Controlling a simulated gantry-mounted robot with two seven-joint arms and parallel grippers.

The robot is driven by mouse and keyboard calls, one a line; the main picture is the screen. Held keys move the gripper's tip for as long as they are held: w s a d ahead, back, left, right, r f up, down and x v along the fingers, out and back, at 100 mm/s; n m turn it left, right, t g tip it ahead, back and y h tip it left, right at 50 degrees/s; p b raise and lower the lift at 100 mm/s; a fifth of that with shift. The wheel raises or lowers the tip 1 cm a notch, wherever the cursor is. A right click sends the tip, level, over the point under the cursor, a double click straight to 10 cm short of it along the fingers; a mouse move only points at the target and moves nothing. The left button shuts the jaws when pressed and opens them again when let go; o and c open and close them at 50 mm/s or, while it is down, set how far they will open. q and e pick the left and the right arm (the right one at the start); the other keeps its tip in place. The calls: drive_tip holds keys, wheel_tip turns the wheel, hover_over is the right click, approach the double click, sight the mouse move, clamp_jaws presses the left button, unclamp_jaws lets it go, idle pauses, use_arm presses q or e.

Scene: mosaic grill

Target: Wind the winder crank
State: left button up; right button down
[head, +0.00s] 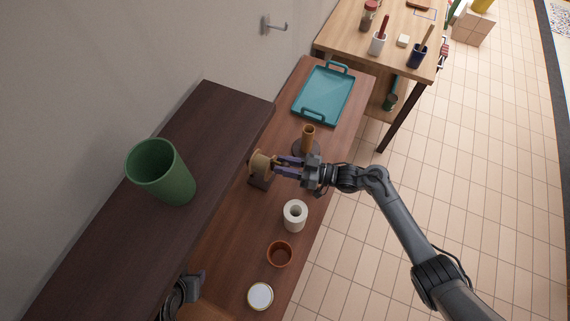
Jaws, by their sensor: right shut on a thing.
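The winder, a tan spool (262,160) on a dark base (260,183), stands on the brown wooden counter near the edge of the dark shelf. My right gripper (278,166) reaches it from the right, with its purple-grey fingers at the spool's right side. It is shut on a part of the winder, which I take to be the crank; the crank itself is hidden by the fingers. My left gripper (190,288) shows only in part at the lower left, beside the dark shelf, and its fingers are not clear.
A brown post on a round base (308,136) stands close behind my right gripper. A teal tray (312,108) lies farther back. A white roll (295,215), an orange-brown pot (279,254) and a white-topped jar (260,296) stand nearer. A green bin (160,170) is on the shelf.

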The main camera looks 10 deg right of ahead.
drive_tip(key=shift+s, duration=0.1)
drive_tip(key=shift+s+a+f+n+h, duration=0.25)
drive_tip(key=shift+s+n, duration=0.2)
drive_tip(key=shift+n, duration=0.65)
drive_tip(key=shift+s+a+f+n+h, duration=0.15)
drive_tip(key=shift+s+a+n, duration=0.25)
drive_tip(key=shift+n, duration=0.7)
drive_tip(key=shift+s+a+f+n+h, duration=0.15)
drive_tip(key=shift+s+a+n+h, duration=0.25)
drive_tip(key=shift+n, duration=0.7)
drive_tip(key=shift+s+d, duration=0.1)
drive_tip(key=c, duration=0.9)
unclamp_jaws()
drive_tip(key=shift+o, duration=0.2)
drive_tip(key=v, duration=1)
drive_tip(key=shift+s+d, duration=0.15)
drive_tip(key=shift+d, duration=0.25)
